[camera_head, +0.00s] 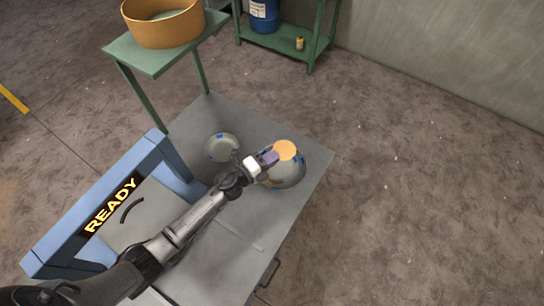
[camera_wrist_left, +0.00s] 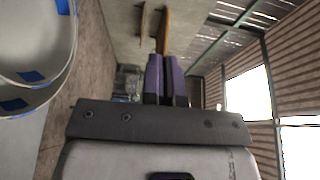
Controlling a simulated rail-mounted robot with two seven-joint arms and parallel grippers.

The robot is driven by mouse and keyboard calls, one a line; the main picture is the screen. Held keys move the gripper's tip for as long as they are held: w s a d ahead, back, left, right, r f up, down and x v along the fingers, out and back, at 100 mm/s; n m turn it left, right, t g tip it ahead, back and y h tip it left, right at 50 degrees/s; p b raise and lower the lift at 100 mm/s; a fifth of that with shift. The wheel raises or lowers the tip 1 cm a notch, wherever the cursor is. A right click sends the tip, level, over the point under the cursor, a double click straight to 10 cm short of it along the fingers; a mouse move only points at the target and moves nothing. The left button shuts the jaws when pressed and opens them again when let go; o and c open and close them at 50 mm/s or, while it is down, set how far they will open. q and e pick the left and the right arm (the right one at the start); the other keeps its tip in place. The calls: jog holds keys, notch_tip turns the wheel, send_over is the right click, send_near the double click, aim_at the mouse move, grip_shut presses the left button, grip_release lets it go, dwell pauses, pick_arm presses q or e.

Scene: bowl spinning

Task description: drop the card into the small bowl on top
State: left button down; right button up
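My left gripper (camera_head: 270,157) reaches in from the lower left, its purple fingers shut on a round, flat orange card (camera_head: 285,150). In the left wrist view the fingers (camera_wrist_left: 166,75) are together, with the card's edge (camera_wrist_left: 166,30) between them. In the head view the card is over a grey bowl with blue marks (camera_head: 290,178), partly hiding it. In the left wrist view two bowl rims overlap at upper left, and the top one (camera_wrist_left: 35,45) looks stacked on a lower bowl (camera_wrist_left: 40,98). My right gripper is not in view.
Another grey bowl (camera_head: 222,147) stands left on the grey table (camera_head: 250,115). A blue frame with a READY sign (camera_head: 110,205) stands at the left. A green table (camera_head: 160,62) bears an orange tub (camera_head: 165,28). A green shelf (camera_head: 285,38) is behind.

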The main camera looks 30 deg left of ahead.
pick_arm(q)
notch_tip(320, 180, down, 6)
jog(key=b, duration=0.6)
jog(key=shift+s+f, duration=0.1)
jog(key=shift+f, duration=0.15)
jog(key=c, duration=1.8)
grip_release()
jog(key=o, duration=0.5)
jog(key=v, duration=1.3)
jog(key=shift+s+a, duration=0.2)
jog(key=shift+s, duration=0.15)
